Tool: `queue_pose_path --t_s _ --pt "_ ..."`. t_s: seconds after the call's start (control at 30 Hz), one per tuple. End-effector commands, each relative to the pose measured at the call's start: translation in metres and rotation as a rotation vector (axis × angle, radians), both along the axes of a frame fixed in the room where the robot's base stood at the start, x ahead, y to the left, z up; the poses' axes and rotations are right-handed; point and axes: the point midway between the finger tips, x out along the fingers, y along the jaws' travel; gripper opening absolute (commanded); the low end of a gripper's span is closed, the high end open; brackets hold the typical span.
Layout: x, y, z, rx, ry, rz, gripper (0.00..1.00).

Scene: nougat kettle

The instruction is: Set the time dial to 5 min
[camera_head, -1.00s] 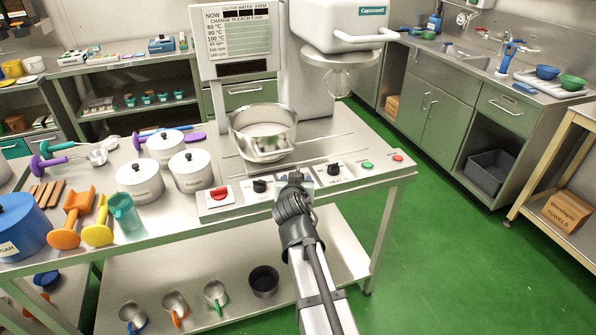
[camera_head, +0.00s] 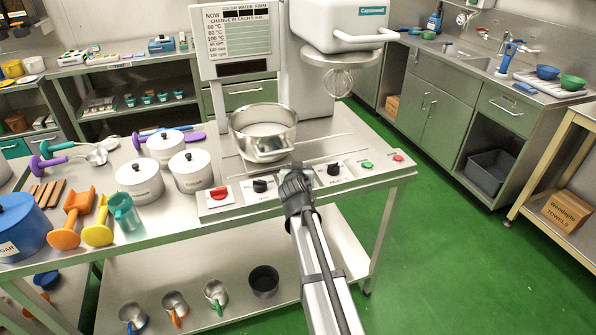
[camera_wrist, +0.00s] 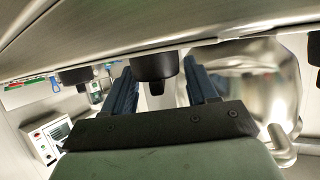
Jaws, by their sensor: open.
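The control panel (camera_head: 235,199) runs along the front of the table. Black dials (camera_head: 260,186) and (camera_head: 333,169) show on it to the left and right of my gripper (camera_head: 297,173). My gripper covers the panel between them. In the wrist view a black dial (camera_wrist: 154,68) sits between the two open fingers of my gripper (camera_wrist: 162,88), with its pointer ridge toward the palm. Contact with the fingers cannot be made out. A second dial (camera_wrist: 74,77) is left of the fingers there. The dial labels are too small to read, so I cannot tell which is the time dial.
A red switch (camera_head: 219,193) is at the panel's left end; green (camera_head: 367,165) and red (camera_head: 398,158) buttons are at its right. A steel kettle (camera_head: 262,146) stands behind the panel. White lidded pots (camera_head: 140,181) stand left. The green floor in front is clear.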

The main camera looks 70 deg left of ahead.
Motion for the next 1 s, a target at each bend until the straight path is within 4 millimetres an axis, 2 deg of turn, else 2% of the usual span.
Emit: queue_pose_path --t_s 0.07,0.5,1.0 --pt "-0.0001 -0.0002 0.0 0.0 0.0 0.0 0.57" --pt "-0.0002 -0.0004 0.0001 -0.001 0.0 0.0 0.15" --pt "-0.0007 -0.0007 -0.0001 0.0 0.002 0.063 0.14"
